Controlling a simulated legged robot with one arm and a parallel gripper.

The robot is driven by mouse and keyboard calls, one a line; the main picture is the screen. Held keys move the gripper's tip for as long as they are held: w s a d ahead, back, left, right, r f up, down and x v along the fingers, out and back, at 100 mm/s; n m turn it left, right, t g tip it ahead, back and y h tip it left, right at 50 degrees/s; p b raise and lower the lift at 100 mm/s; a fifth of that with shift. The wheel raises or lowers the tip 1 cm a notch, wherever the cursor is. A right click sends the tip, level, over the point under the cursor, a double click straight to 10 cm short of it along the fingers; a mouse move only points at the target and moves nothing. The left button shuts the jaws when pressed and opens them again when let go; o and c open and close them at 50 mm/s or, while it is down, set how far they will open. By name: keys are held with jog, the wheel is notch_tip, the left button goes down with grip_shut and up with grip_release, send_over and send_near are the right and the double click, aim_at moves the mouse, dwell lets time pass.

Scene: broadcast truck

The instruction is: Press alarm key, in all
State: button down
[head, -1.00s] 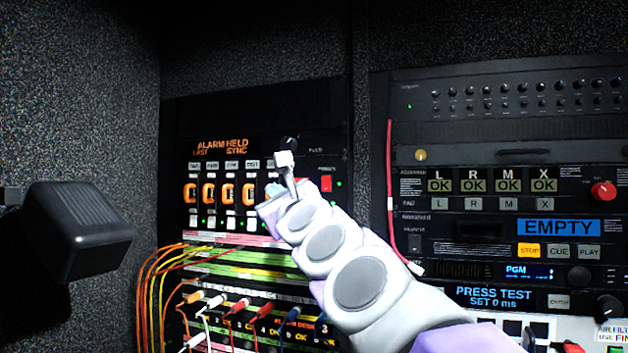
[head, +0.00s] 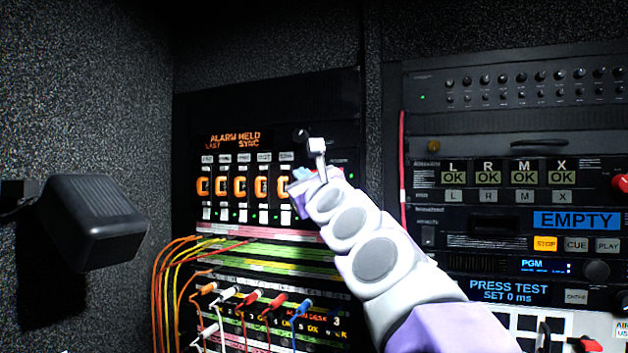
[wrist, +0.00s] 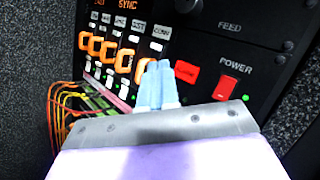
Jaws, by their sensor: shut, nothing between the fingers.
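The alarm panel shows orange text reading ALARM HELD and LAST SYNC on its display (head: 235,141). Below it stands a row of several orange C-shaped pieces (head: 240,187) with white keys (head: 243,215) and green lights under them. My gripper (head: 301,177) is shut and empty in front of the panel's right part, beside the rightmost orange piece. In the wrist view its pale blue fingers (wrist: 156,84) point at the panel, left of a small red-lit label or key (wrist: 187,71). I cannot tell whether the fingertips touch the panel. No label reading alarm key is legible.
A red POWER switch (wrist: 225,87) lies right of my fingers, with a FEED knob (wrist: 187,4) above. Coloured patch cables (head: 185,265) hang below left. A black box (head: 92,220) juts from the left wall. Another rack with an EMPTY display (head: 577,221) stands right.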

jog(key=shift+w+d+p, duration=0.25)
jog(key=shift+w, duration=0.7)
jog(key=shift+w+d+p, duration=0.2)
jog(key=shift+w+d, duration=0.05)
jog(key=shift+w, duration=0.7)
jog(key=shift+a, duration=0.35)
jog(key=shift+d, duration=0.15)
jog(key=shift+w+d+r, duration=0.1)
jog(key=shift+w, duration=0.1)
jog(key=shift+w+d+p, duration=0.1)
jog(key=shift+w+p, duration=0.05)
jog(key=shift+p, duration=0.15)
